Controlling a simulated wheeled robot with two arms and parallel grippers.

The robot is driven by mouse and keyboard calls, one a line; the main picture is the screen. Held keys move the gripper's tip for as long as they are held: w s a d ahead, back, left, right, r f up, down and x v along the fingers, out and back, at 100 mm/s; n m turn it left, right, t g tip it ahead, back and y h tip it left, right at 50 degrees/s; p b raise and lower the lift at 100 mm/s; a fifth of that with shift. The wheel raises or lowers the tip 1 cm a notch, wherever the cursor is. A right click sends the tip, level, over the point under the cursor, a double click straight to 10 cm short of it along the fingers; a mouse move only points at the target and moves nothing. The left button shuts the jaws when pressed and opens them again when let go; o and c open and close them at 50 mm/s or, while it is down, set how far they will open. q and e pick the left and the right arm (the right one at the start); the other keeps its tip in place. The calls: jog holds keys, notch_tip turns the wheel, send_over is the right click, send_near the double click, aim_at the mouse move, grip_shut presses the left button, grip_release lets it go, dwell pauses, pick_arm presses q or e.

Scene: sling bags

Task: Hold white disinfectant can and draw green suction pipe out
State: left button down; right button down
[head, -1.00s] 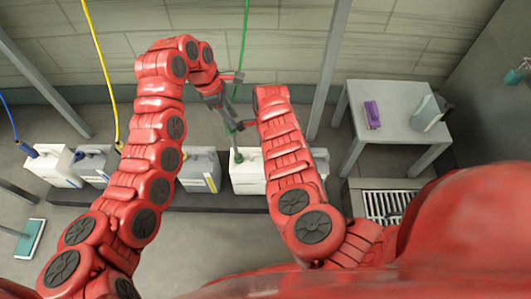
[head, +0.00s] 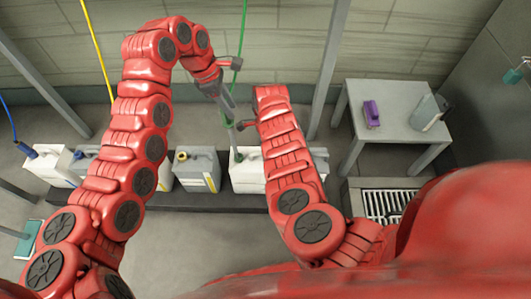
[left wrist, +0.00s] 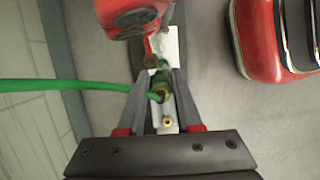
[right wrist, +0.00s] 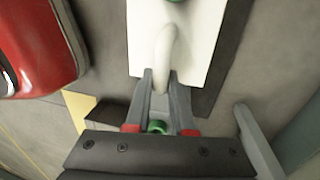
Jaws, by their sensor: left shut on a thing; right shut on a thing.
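The white can (head: 247,176) stands in the row on the floor, partly hidden by my right arm in the head view. The green suction pipe (head: 240,60) hangs from above and runs down to my left gripper (head: 229,108), which is shut on its green fitting (left wrist: 161,82). A straight length shows below the gripper, towards the can's top. My right gripper (right wrist: 163,80) is shut on the can's white handle (right wrist: 166,45). The right fingers are hidden behind the arm in the head view.
A grey can (head: 197,170) with a yellow opening stands left of the white can. More white cans (head: 45,166) stand further left, with a blue hose (head: 8,115) and a yellow hose (head: 98,50). A grey table (head: 385,105) holds a purple object (head: 371,113) and a jug (head: 430,112).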

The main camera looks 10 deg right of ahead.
pick_arm(q)
jog(key=shift+r, duration=0.2)
jog(key=shift+r, duration=1.9)
pick_arm(e)
jog(key=c, duration=0.7)
grip_release()
jog(key=r, duration=0.4)
jog(key=w+r, duration=0.1)
jog(key=r, duration=0.3)
jog(key=w+r, duration=0.1)
jog(key=r, duration=0.2)
jog(key=shift+w+d+r, duration=0.15)
jog(key=shift+d+r, duration=0.1)
jog(key=shift+r, duration=0.15)
